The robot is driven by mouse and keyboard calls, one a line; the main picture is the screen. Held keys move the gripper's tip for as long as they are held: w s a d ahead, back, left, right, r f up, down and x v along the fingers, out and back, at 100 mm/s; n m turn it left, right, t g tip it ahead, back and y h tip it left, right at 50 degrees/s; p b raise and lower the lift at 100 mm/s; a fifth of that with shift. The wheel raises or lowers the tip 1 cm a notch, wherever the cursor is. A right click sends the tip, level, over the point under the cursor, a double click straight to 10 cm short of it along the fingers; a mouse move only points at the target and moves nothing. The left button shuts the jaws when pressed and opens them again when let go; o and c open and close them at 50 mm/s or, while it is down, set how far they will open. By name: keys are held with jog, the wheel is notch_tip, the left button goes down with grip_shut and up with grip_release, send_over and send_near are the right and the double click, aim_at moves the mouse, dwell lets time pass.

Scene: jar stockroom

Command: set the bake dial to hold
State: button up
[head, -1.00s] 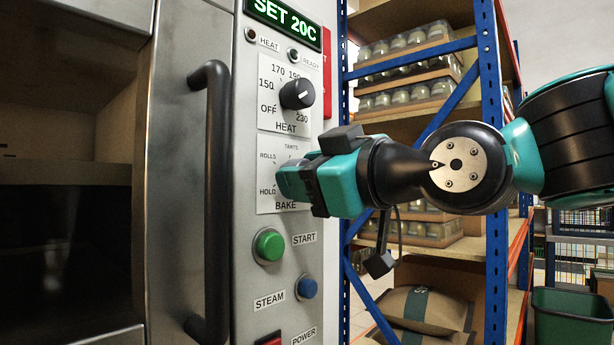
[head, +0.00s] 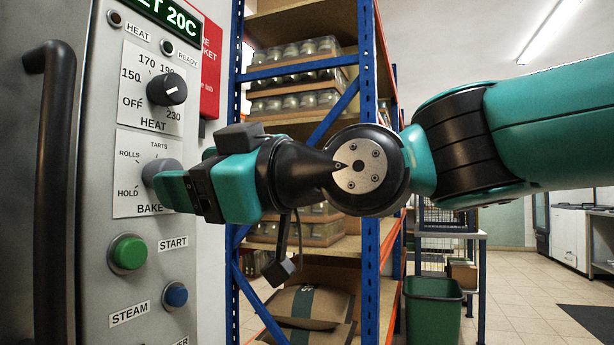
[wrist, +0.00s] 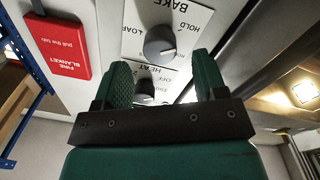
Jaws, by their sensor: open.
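The bake dial (head: 160,172) is a grey round knob on a white plate marked ROLLS, TARTS, HOLD and BAKE. In the head view my gripper (head: 172,190) is at its lower right and hides part of it. In the wrist view the picture is upside down; the bake dial (wrist: 160,42) shows ahead of and between my two green fingers, which stand apart with nothing between them. HOLD is printed beside the dial.
The heat dial (head: 167,89) is just above. A black oven handle (head: 50,190) stands out at the left. A blue rack (head: 368,150) with jars is behind my arm. A green bin (head: 433,305) stands on the floor.

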jog(key=p+v, duration=0.6)
jog(key=v, duration=0.7)
jog(key=shift+s+d, duration=0.15)
jog(key=s+d+f+m+g+h, duration=0.4)
jog(key=d+f+m+h, duration=0.25)
jog(key=f, duration=0.55)
jog(key=s+d+f+m+g+h, duration=0.3)
jog(key=s+d+f+m+h, duration=0.25)
jog(key=f, duration=0.65)
notch_tip(320, 180, up, 21)
jog(key=w+d+p, duration=0.1)
jog(key=p, duration=2)
jog(key=shift+w+d+r, duration=0.15)
jog(key=shift+w+r, duration=0.1)
jog(key=shift+w, duration=0.05)
